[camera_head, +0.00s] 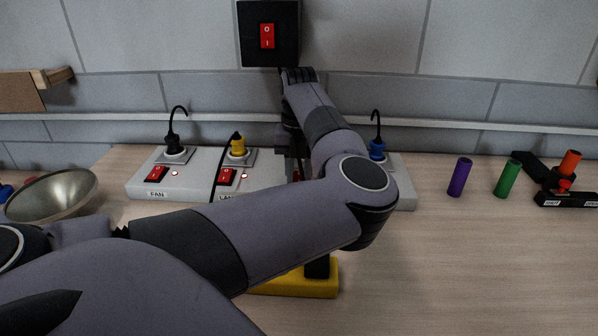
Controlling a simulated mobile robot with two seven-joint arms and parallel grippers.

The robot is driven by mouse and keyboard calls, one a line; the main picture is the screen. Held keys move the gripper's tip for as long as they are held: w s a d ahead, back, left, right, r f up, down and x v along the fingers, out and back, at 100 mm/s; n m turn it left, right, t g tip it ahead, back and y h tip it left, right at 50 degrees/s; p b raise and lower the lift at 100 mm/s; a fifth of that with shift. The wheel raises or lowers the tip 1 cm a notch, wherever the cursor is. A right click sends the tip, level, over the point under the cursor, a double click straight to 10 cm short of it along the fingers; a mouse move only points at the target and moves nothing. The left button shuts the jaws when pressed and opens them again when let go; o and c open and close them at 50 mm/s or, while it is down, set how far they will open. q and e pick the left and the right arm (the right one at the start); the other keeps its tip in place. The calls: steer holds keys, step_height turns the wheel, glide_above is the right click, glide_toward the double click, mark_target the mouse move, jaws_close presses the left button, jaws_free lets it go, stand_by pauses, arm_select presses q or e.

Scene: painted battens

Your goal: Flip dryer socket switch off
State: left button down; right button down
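A pale grey socket strip (202,185) lies at the back of the table against the wall. Its left socket, labelled FAN, has a black plug (174,148) and a red switch (157,174). The middle socket has a yellow plug (238,145), a red switch (227,177) and a partly covered label. No dryer label is visible; my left arm hides that area. My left gripper (292,158) points down over the strip, mostly hidden behind my arm, so its fingers cannot be judged. My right gripper is out of view.
A black wall box (267,50) with a red switch is above the strip. A metal bowl (52,194) stands left. A purple cylinder (459,177), green cylinder (507,179) and black stand (566,199) with an orange top stand right. A yellow base (300,287) is partly under my arm. The front right table is clear.

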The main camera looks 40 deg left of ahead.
arm_select(q)
steer(key=shift+w+a+r+g+h+p, duration=0.15)
steer(key=shift+g+h+p, duration=0.1)
steer(key=shift+g+h, duration=0.2)
steer(key=shift+w+a+r+g+h+p, duration=0.1)
steer(key=shift+w+g+h+p, duration=0.1)
steer(key=shift+g+h, duration=0.2)
steer(key=c, duration=0.8)
jaws_free()
steer(key=shift+c, duration=0.2)
steer(key=shift+f, duration=0.1)
steer(key=shift+s+d+f, duration=0.1)
